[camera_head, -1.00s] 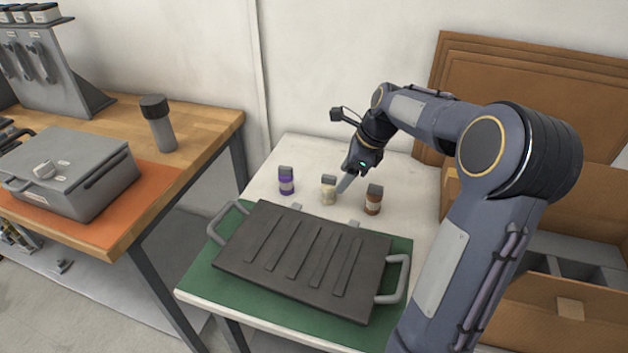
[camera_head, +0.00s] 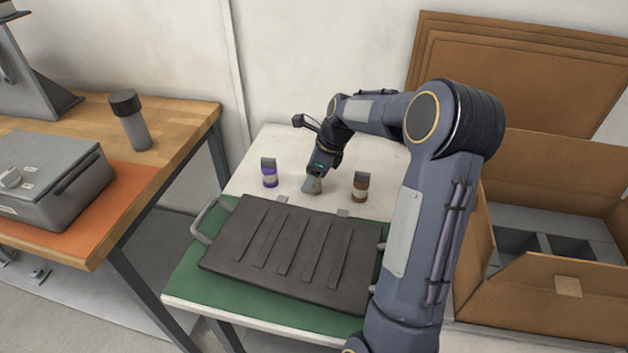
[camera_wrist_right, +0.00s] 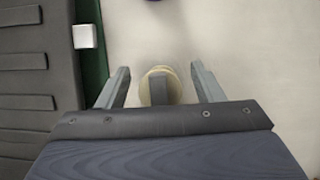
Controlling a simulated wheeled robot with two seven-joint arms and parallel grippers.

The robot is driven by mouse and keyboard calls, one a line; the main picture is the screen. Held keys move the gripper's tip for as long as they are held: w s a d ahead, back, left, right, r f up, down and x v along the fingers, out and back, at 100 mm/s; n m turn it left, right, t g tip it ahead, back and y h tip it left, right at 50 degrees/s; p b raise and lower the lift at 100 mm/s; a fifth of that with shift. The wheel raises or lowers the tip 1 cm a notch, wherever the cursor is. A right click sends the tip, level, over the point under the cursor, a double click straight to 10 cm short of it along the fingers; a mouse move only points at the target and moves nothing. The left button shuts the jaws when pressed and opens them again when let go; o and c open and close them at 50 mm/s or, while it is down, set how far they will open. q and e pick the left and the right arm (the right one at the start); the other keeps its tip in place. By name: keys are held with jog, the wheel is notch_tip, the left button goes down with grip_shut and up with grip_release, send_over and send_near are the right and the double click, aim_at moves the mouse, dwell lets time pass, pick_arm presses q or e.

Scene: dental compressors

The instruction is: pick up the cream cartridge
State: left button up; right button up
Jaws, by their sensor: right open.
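The cream cartridge (camera_head: 313,188) stands on the white table between a purple cartridge and a brown one. My right gripper (camera_head: 311,186) is right over it and hides part of it in the head view. In the right wrist view the cream cartridge (camera_wrist_right: 160,86), with a grey top, lies between the two spread fingers of my right gripper (camera_wrist_right: 160,82). There is a gap on each side, so the gripper is open and does not hold it. My left gripper is not in view.
The purple cartridge (camera_head: 269,173) stands left of the cream one and the brown cartridge (camera_head: 360,187) stands right. A dark ribbed lid (camera_head: 290,250) with handles lies in front on a green mat (camera_head: 190,277). An open cardboard box (camera_head: 560,300) stands at the right.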

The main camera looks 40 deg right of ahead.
jog(key=c, duration=1.1)
jog(key=shift+r, duration=0.1)
